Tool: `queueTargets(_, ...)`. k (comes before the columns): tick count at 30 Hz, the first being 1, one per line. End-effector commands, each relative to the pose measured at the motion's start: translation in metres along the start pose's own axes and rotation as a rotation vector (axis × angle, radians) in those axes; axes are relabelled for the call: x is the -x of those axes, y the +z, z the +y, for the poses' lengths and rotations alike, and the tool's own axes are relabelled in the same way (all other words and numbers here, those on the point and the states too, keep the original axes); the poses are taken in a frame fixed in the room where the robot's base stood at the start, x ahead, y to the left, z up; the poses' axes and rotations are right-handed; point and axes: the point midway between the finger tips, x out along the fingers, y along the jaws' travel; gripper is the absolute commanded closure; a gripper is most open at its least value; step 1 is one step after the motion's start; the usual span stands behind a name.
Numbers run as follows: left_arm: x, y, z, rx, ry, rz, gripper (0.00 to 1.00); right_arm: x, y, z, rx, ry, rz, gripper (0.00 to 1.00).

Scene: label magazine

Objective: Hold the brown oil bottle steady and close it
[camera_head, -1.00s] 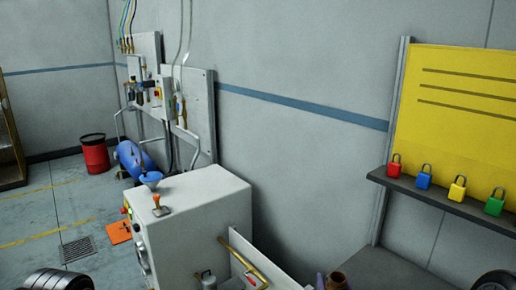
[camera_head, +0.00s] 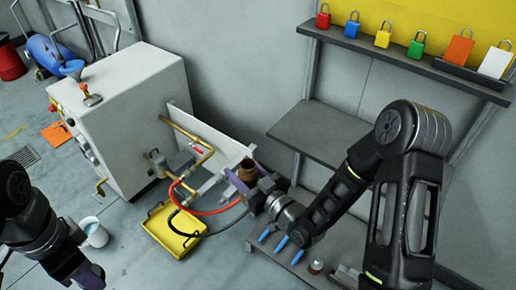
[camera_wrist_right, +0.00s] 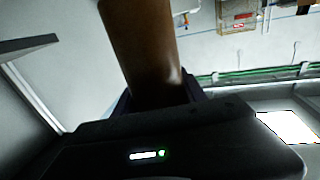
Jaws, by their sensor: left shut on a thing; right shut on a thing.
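The brown oil bottle (camera_head: 247,174) stands roughly upright in the head view, in front of the machine's right side. Its dark top looks open, with no cap visible on it. My right gripper (camera_head: 244,182) is shut on the bottle, with purple fingers around its body. In the right wrist view the brown bottle (camera_wrist_right: 145,50) rises from between the fingers, its upper end cut off by the frame. My left gripper (camera_head: 90,277) is low at the left, well apart from the bottle. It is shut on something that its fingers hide.
A white machine (camera_head: 140,95) with brass pipes stands behind. A yellow tray (camera_head: 165,235) with hoses and a white bucket (camera_head: 95,236) are on the floor. A low shelf at the right holds blue-handled tools (camera_head: 282,243) and a small can (camera_head: 315,267).

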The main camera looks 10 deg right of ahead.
Motion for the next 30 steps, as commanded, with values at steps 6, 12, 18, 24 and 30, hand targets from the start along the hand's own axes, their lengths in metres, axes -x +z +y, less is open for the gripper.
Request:
queueTargets(6, 0.0, 0.0, 0.0, 0.0, 0.0, 0.0, 1.0, 0.006, 0.017, -0.045, -0.001, -0.169, 0.0, 1.0)
queueTargets(12, 0.0, 0.0, 0.0, 0.0, 0.0, 0.0, 1.0, 0.008, 0.022, -0.062, 0.001, -0.234, 0.002, 1.0)
queueTargets(18, 0.0, 0.0, 0.0, 0.0, 0.0, 0.0, 1.0, 0.009, 0.022, -0.063, 0.001, -0.239, 0.002, 1.0)
queueTargets(24, 0.001, -0.001, 0.001, -0.006, 0.0, 0.0, 1.0, 0.009, 0.023, -0.063, 0.001, -0.238, 0.001, 1.0)
queueTargets(30, -0.005, -0.017, 0.012, -0.096, 0.0, 0.0, 1.0, 0.009, 0.023, -0.063, 0.001, -0.238, 0.001, 1.0)
